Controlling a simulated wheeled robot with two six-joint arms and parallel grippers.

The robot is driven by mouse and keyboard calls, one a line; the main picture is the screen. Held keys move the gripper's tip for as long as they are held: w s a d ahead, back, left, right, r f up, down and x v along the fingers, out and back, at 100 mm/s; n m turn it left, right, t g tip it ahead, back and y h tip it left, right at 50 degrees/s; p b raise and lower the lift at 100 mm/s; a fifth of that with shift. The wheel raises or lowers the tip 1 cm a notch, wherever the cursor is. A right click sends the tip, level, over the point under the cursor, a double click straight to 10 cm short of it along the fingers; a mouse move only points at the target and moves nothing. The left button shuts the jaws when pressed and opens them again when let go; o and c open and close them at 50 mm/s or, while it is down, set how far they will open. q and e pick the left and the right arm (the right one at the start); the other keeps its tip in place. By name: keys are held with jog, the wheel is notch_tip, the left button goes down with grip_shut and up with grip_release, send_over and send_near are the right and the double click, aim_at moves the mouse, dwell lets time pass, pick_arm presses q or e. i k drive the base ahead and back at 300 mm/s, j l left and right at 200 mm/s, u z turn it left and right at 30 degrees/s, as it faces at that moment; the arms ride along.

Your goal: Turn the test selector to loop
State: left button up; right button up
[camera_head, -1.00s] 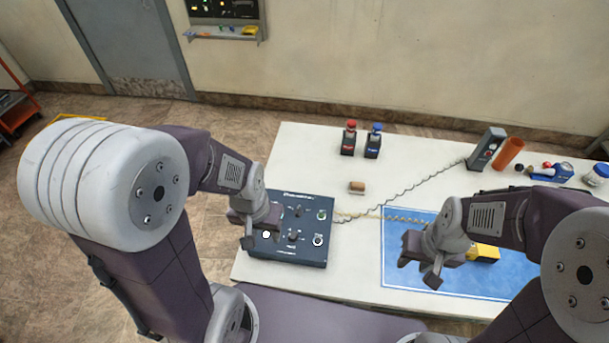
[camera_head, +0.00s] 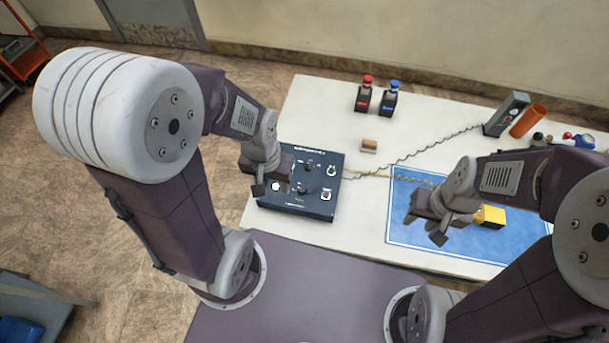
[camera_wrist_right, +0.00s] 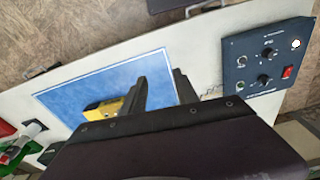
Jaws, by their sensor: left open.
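The dark blue control box (camera_head: 318,207) stands at the left end of the white table. Two dark knobs, an upper one (camera_head: 309,166) and a lower one (camera_head: 303,188), sit in its middle; the labels are too small to read, so I cannot tell which is the test selector. The box also shows in the right wrist view (camera_wrist_right: 233,82). My left gripper (camera_head: 266,178) is open over the left edge of the box, left of the knobs, and hides part of its face. My right gripper (camera_head: 426,226) is open and empty above the blue mat; its fingers show apart in the wrist view (camera_wrist_right: 157,95).
A yellow block (camera_head: 490,216) lies on the blue mat (camera_head: 400,190) by my right gripper. A red-topped device (camera_head: 364,95) and a blue-topped device (camera_head: 390,99) stand at the back. A brown block (camera_head: 370,146) and a coiled cord (camera_head: 430,148) lie between.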

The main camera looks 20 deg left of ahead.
aim_at(308, 166)
jog(key=j+u, duration=0.35)
jog(key=i+j+u, duration=0.1)
jog(key=j+u, duration=0.25)
jog(key=i+j+u, duration=0.1)
jog(key=j+u, duration=0.25)
